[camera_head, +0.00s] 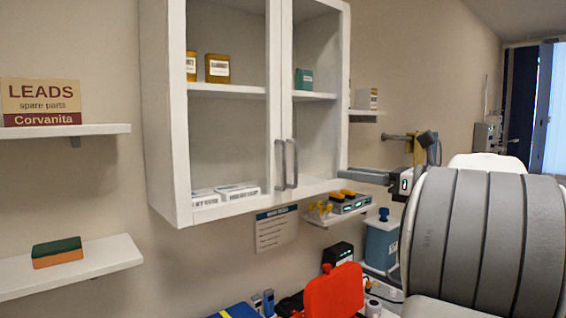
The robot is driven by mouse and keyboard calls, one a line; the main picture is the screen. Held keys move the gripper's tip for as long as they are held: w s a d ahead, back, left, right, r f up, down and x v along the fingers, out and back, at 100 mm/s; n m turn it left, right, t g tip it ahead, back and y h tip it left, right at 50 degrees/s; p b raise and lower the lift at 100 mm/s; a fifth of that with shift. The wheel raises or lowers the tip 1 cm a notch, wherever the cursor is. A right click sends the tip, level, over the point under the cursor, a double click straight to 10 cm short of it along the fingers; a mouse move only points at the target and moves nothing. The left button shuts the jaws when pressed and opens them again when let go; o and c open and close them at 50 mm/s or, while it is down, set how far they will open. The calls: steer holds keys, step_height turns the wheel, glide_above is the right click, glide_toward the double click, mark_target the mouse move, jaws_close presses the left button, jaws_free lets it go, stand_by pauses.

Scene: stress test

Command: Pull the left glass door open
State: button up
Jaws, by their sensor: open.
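A white wall cabinet (160,120) has two glass doors, and both look shut. The left glass door (273,70) has a white frame and a vertical grey bar handle (281,165) at its lower right edge. The right glass door (287,60) has a matching handle (293,164) close beside it. My gripper (345,174) is at the cabinet's lower right, its grey fingers pointing left. It is open and empty, to the right of both handles and apart from the left one. My thick grey ribbed arm fills the lower right and hides part of the gripper's surroundings.
Boxes stand inside the cabinet. A small shelf with yellow-topped items (345,204) is below the gripper. A blue container (381,243) and a red object (333,291) stand lower down. Shelves at left hold a sign box (40,102) and a sponge (57,252). Space before the doors looks clear.

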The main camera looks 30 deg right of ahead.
steer(key=p+x, duration=0.2)
steer(key=x, duration=1.5)
steer(key=shift+w+a+p, duration=0.1)
steer(key=shift+p, duration=0.25)
jaws_close()
stand_by(0.6)
